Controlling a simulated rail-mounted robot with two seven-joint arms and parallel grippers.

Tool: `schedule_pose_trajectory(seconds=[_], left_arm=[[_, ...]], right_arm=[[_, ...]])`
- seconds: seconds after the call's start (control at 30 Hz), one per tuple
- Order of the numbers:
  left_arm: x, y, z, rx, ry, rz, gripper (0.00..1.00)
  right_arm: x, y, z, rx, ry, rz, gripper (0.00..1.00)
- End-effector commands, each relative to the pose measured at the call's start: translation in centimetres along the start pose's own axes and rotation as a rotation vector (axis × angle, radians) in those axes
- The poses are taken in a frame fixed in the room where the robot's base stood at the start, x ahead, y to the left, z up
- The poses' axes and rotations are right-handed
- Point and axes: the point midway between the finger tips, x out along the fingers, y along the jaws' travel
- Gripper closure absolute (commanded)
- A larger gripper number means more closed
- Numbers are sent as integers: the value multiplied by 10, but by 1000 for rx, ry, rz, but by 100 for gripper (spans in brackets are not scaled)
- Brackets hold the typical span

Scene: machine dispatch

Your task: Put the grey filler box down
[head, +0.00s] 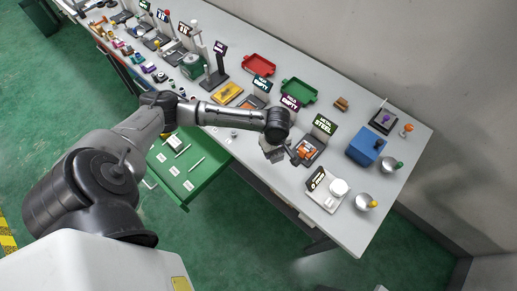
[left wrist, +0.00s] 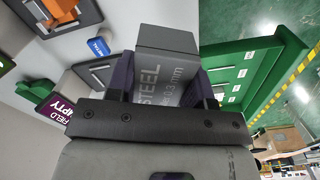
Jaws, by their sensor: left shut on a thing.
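The grey filler box (left wrist: 166,72), printed "STEEL" and "0.3 mm", is between the fingers of my left gripper (left wrist: 163,88) in the left wrist view. The gripper is shut on it. In the head view my left gripper (head: 274,147) hangs at the table's front edge, left of the "METAL STEEL" sign (head: 324,125); the arm hides most of the box there. The box appears held clear of the table, though its height is hard to judge. My right gripper is not in view.
The white table (head: 385,190) holds a station with an orange part (head: 307,151), a white scale (head: 326,197), a blue box (head: 366,145), metal bowls (head: 364,201), and red (head: 259,64) and green trays (head: 299,90). An open green drawer (head: 190,165) juts out below the front edge.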

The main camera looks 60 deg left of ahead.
Motion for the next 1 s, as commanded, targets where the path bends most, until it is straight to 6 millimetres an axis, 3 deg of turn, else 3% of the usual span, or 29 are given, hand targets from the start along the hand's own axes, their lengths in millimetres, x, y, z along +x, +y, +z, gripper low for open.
schedule_pose_trajectory(seconds=[0.5, 0.83, 1.0], left_arm=[[55, -31, -89, -21, 3, -2, 76], [70, -37, -107, -18, -1, 0, 76], [91, -37, -106, -19, -1, -1, 76]], right_arm=[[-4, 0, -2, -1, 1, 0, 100], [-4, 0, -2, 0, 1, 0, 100], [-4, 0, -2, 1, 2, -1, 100]])
